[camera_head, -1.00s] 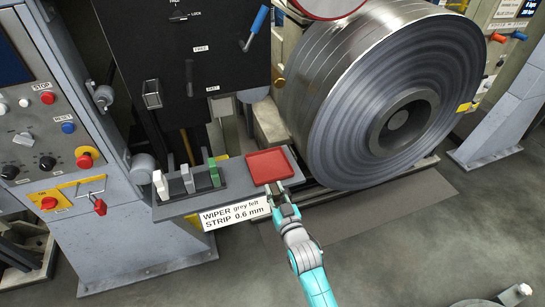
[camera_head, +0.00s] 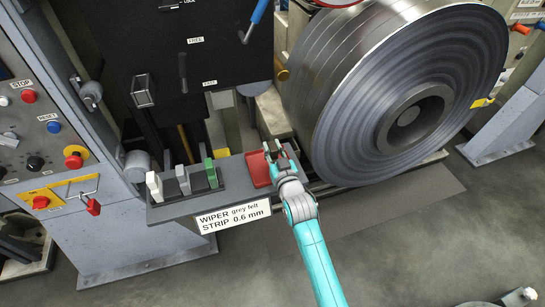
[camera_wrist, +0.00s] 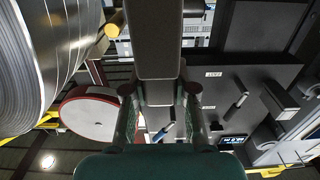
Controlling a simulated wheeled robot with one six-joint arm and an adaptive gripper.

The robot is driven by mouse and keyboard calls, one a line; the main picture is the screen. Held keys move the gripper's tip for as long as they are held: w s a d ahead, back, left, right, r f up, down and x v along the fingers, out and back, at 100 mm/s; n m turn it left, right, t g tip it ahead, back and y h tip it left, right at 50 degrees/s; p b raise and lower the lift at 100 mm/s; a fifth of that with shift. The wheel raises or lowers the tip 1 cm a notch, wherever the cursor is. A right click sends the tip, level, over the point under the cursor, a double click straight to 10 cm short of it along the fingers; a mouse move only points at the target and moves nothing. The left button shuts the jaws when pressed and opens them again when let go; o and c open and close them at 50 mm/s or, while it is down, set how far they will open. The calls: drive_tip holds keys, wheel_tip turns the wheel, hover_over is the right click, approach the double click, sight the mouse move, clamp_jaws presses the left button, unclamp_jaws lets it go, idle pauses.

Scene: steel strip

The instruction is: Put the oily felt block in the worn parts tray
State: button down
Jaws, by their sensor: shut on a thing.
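In the wrist view my gripper (camera_wrist: 158,95) is shut on a dark grey block (camera_wrist: 156,45), which I take as the oily felt block. The block stands out beyond the fingers.
A rack (camera_head: 199,197) left of the tray holds a white block (camera_head: 154,187), a grey block (camera_head: 183,180) and a green block (camera_head: 211,173). A label (camera_head: 234,216) is on the shelf front. A large steel coil (camera_head: 375,110) stands close on the right.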

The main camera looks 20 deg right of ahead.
drive_tip(key=shift+f, duration=1.95)
drive_tip(key=c, duration=0.9)
unclamp_jaws()
drive_tip(key=shift+f, duration=0.1)
drive_tip(key=shift+c, duration=0.2)
drive_tip(key=s, duration=1.2)
drive_tip(key=shift+s, duration=0.1)
